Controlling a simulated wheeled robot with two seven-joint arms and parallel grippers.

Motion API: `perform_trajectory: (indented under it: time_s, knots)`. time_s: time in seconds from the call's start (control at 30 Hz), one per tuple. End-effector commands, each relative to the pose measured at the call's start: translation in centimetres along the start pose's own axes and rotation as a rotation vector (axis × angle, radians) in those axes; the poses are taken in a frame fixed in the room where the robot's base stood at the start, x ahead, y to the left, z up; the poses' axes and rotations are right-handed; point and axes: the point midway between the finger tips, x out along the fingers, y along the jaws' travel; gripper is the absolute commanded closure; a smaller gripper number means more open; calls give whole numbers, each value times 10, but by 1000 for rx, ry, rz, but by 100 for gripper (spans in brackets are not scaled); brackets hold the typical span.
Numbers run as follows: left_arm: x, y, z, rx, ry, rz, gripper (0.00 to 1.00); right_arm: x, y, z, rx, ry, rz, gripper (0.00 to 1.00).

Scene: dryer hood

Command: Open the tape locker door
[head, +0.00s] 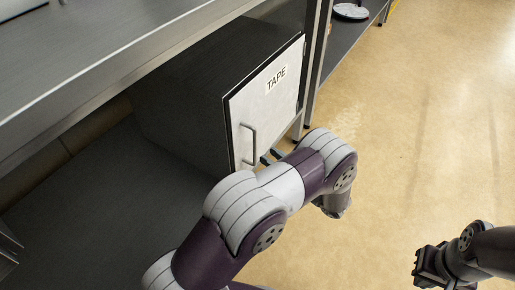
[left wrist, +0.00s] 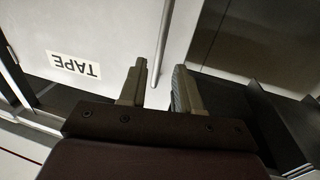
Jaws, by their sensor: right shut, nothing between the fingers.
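The tape locker (head: 185,105) is a dark box under the bench. Its white door (head: 262,105) carries a TAPE label (head: 276,79) and looks shut. A vertical bar handle (head: 248,145) sits near the door's left edge. My left gripper (head: 270,157) is in front of the door, close to the handle's lower right, partly hidden by my arm. In the left wrist view, its fingers (left wrist: 160,90) are apart, and the handle bar (left wrist: 163,45) lines up with the gap between them. I cannot tell whether they touch it. My right gripper (head: 421,266) is shut and empty, far right over the floor.
The metal bench top (head: 90,65) overhangs the locker at the upper left. A dark lower shelf (head: 95,205) extends left of it. A bench leg (head: 316,60) stands just right of the door. The tan floor (head: 420,120) to the right is clear.

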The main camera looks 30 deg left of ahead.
Motion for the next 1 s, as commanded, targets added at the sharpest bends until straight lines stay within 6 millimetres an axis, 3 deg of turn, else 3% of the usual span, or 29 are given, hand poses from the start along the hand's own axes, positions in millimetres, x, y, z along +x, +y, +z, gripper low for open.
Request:
perform_trajectory:
  time_s: [0.1, 0.3, 0.67, 0.77, 1.0]
  knots:
    - [31, 0, 6, -2, -1, -4, 67, 19, 0, 2, 0, 0, 0, 100]
    - [65, 0, 4, -2, -2, 0, 67, 31, 0, 4, 0, 0, 0, 100]
    - [73, 1, 0, -1, -2, 3, 67, 32, 0, 4, 0, 0, 0, 100]
    - [73, 1, 0, -1, -2, 3, 100, 32, 0, 4, 0, 0, 0, 100]
    - [73, 1, 0, -1, -2, -1, 100, 32, 0, 4, 0, 0, 0, 100]
